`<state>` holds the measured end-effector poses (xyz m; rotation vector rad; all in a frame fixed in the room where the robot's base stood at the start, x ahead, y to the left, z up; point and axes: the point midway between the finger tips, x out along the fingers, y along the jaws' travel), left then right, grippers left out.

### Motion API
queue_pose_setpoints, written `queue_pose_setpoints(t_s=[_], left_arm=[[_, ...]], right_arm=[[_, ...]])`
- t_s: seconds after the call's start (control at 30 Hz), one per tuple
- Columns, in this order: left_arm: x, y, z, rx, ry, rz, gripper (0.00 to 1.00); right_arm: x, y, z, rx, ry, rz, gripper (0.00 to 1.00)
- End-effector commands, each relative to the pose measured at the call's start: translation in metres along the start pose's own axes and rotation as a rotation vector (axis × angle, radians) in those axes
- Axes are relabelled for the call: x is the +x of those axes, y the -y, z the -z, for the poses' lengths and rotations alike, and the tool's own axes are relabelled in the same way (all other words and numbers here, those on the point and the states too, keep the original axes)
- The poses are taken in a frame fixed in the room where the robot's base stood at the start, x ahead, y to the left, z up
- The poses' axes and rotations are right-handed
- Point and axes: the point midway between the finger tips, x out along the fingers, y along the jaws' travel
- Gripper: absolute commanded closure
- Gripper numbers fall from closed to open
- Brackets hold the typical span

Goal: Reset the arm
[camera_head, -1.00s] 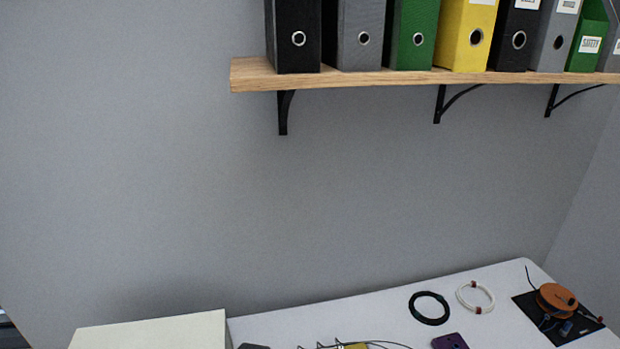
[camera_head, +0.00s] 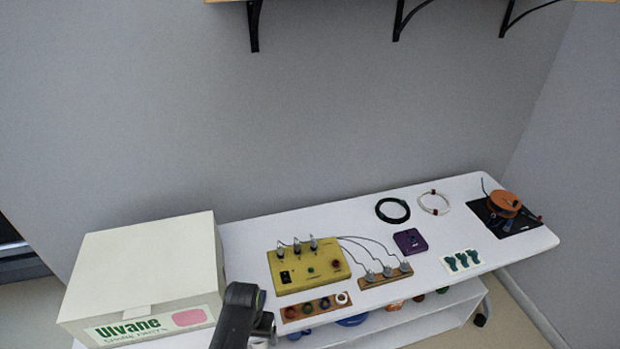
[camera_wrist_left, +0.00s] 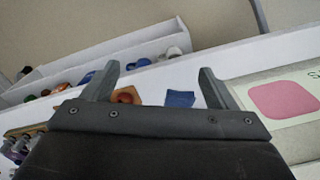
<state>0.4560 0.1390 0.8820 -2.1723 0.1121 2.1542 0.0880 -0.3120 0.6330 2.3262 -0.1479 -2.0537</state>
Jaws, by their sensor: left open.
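My left gripper (camera_head: 263,327) shows in the head view at the bottom, in front of the table's near edge, between the cream box and the wooden strip of coloured parts. In the left wrist view its two fingers (camera_wrist_left: 158,86) stand wide apart with nothing held between them. Past the fingers are a blue piece (camera_wrist_left: 180,99) and an orange-brown piece (camera_wrist_left: 126,95). My right gripper is in neither view.
A cream box (camera_head: 150,255) marked "Ulvane" stands at the left on the white table (camera_head: 330,220). A yellow test box (camera_head: 308,268), a purple box (camera_head: 410,242), cable coils (camera_head: 393,210) and a black mat (camera_head: 494,222) lie to the right. A shelf bracket (camera_head: 254,25) hangs above.

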Motion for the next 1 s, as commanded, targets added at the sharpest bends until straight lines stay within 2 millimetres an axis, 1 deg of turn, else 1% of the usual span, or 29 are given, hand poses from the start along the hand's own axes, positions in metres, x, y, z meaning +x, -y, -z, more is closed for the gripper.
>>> queue_pose_setpoints(t_s=[0.03, 0.17, 0.2, 0.27, 0.33, 0.47, 0.53, 0.57, 0.6, 0.67, 0.7, 0.77, 0.8, 0.87, 0.9, 1.0], left_arm=[[0.014, 0.003, -0.004, -0.002, -0.001, 0.002, 0.20], [0.045, 0.010, -0.017, -0.008, -0.006, 0.003, 0.20], [0.056, 0.012, -0.022, -0.010, -0.007, 0.003, 0.20], [0.072, 0.015, -0.030, -0.014, -0.010, 0.004, 0.20], [0.094, 0.020, -0.041, -0.019, -0.014, 0.005, 0.20], [0.142, 0.031, -0.070, -0.031, -0.020, 0.009, 0.20], [0.174, 0.039, -0.092, -0.040, -0.025, 0.012, 0.20], [0.190, 0.043, -0.104, -0.045, -0.026, 0.013, 0.20], [0.211, 0.049, -0.121, -0.052, -0.029, 0.016, 0.20], [0.246, 0.059, -0.153, -0.065, -0.034, 0.022, 0.20], [0.267, 0.065, -0.175, -0.074, -0.038, 0.025, 0.20], [0.296, 0.075, -0.210, -0.088, -0.045, 0.033, 0.20], [0.314, 0.081, -0.234, -0.097, -0.050, 0.039, 0.20], [0.337, 0.091, -0.269, -0.111, -0.059, 0.048, 0.20], [0.349, 0.096, -0.291, -0.119, -0.064, 0.055, 0.20], [0.371, 0.108, -0.339, -0.136, -0.077, 0.071, 0.20]], right_arm=[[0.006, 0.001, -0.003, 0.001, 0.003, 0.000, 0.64], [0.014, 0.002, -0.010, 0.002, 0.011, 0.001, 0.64], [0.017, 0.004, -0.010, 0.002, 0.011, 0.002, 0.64], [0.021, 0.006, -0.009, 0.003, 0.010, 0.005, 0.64], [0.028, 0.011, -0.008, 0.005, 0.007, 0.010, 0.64], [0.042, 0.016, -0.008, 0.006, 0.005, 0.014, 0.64], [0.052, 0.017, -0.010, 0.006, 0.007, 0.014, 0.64], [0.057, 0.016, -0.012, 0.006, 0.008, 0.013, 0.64], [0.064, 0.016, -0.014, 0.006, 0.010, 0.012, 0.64], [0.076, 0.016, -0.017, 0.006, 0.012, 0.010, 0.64], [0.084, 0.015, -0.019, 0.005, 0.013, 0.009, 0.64], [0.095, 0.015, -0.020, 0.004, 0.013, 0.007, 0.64], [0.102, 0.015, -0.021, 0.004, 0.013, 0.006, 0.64], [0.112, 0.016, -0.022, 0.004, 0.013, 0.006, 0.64], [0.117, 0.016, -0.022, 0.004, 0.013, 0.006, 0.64], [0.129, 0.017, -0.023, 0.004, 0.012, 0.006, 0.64]])
